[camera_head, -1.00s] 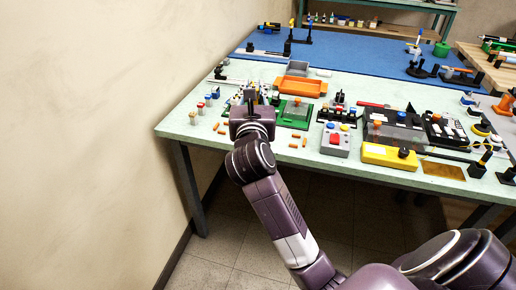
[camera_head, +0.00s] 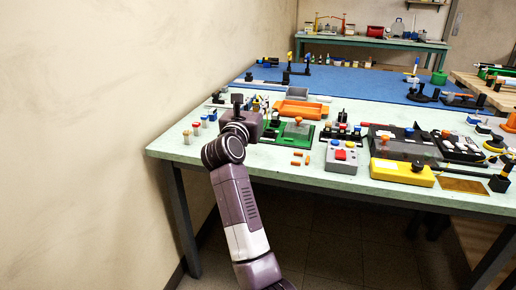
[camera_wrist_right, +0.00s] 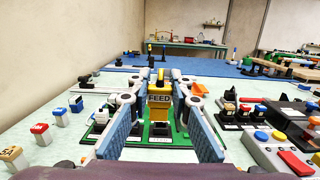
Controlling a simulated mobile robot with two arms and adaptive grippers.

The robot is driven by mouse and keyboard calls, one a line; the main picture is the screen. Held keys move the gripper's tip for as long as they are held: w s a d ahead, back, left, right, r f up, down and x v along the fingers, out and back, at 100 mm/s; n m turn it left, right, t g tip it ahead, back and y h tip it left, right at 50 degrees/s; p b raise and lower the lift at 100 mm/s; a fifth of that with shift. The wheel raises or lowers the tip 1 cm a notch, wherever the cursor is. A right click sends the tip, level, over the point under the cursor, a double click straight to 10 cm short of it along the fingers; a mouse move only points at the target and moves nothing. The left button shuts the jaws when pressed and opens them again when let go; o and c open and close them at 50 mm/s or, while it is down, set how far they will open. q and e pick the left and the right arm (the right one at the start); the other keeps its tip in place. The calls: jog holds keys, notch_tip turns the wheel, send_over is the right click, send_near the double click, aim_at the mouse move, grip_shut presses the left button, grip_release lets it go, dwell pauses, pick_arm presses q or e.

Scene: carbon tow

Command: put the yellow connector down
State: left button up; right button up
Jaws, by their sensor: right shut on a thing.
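The yellow connector (camera_wrist_right: 159,100), marked FEED, stands upright between the blue-padded fingers of my right gripper (camera_wrist_right: 164,82) in the right wrist view. My right gripper is shut on it. A green board (camera_wrist_right: 132,131) with dark slots lies below and behind the connector. I cannot tell whether the connector touches the board. In the head view my right gripper (camera_head: 240,105) is over the left part of the pale green bench, left of the green board (camera_head: 272,133), and my own wrist hides the connector. My left gripper is not in view.
Several small capped blocks (camera_wrist_right: 40,133) stand at the left. Black modules (camera_wrist_right: 232,119) and a grey button box (camera_wrist_right: 284,152) are at the right. Loose orange pieces (camera_head: 297,160) lie near the bench front.

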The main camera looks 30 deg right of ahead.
notch_tip(320, 180, down, 9)
jog(key=shift+r+b, duration=0.2)
jog(key=shift+b, duration=0.65)
jog(key=shift+f+b, duration=0.5)
jog(key=shift+f, duration=1.65)
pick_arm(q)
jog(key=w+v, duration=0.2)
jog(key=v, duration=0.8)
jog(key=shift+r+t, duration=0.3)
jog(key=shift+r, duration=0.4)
pick_arm(e)
jog(key=shift+f, duration=0.1)
jog(key=shift+f, duration=0.1)
jog(key=o, duration=0.9)
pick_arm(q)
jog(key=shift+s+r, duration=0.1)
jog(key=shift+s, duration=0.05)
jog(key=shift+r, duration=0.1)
pick_arm(e)
jog(key=shift+r, duration=0.2)
